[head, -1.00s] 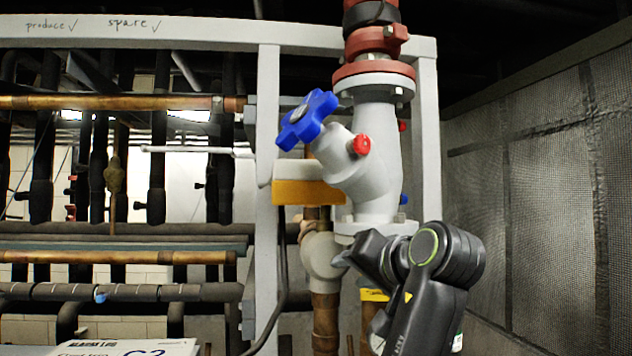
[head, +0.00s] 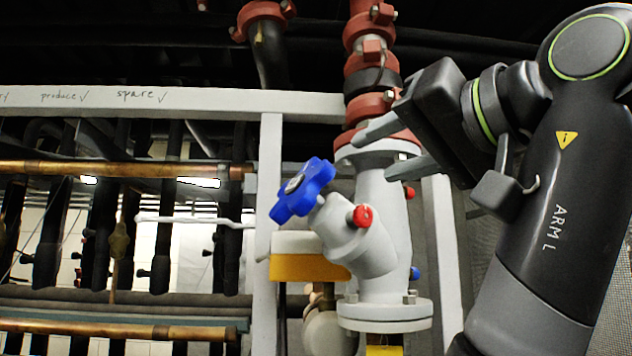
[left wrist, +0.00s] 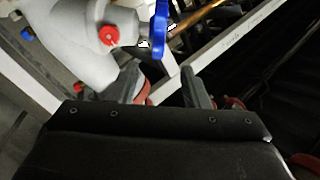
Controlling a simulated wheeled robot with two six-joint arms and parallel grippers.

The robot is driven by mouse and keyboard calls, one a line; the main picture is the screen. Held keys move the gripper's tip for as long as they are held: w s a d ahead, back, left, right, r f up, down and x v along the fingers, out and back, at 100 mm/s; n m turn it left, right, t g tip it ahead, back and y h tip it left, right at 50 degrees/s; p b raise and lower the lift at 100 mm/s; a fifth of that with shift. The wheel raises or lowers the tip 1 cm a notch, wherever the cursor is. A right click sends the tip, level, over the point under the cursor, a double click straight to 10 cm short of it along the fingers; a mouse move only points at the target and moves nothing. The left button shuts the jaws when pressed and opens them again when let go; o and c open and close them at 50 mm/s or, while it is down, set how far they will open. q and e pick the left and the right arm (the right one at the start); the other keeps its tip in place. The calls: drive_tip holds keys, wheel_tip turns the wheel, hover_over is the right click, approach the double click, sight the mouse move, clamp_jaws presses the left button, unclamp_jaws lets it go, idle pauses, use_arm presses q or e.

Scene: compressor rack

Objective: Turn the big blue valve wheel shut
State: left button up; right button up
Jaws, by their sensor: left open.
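The big blue valve wheel (head: 303,190) sits on a slanted stem at the upper left of a grey valve body (head: 372,235). My left gripper (head: 371,147) is open and empty, its two fingers pointing left. In the picture it is above and to the right of the wheel, apart from it, in front of the upper pipe flange. In the left wrist view the wheel (left wrist: 158,25) shows edge-on at the top, beyond the fingertips (left wrist: 160,80). My right gripper is in neither view.
A red cap (head: 363,216) sticks out of the valve body close to the wheel. Red flanged pipe (head: 370,62) rises above it. A grey frame (head: 270,200) with copper and black pipes stands to the left. The space left of my fingers above the wheel looks free.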

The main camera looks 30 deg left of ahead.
use_arm(q)
drive_tip(key=p, duration=0.1)
approach(314, 187)
drive_tip(key=a+r, duration=0.1)
drive_tip(key=p+x, duration=0.1)
drive_tip(key=x, duration=0.5)
drive_tip(key=p+x, duration=0.1)
drive_tip(key=x, duration=0.2)
drive_tip(key=shift+w+a+p, duration=0.1)
drive_tip(key=shift+w+p, duration=0.2)
drive_tip(key=shift+w, duration=0.1)
drive_tip(key=shift+w+a+f, duration=0.1)
drive_tip(key=shift+w+a, duration=0.1)
drive_tip(key=shift+a, duration=0.05)
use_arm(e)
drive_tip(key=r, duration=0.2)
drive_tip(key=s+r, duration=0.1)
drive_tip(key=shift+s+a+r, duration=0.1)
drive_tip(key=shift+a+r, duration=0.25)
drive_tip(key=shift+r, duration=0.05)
use_arm(q)
drive_tip(key=shift+s, duration=0.1)
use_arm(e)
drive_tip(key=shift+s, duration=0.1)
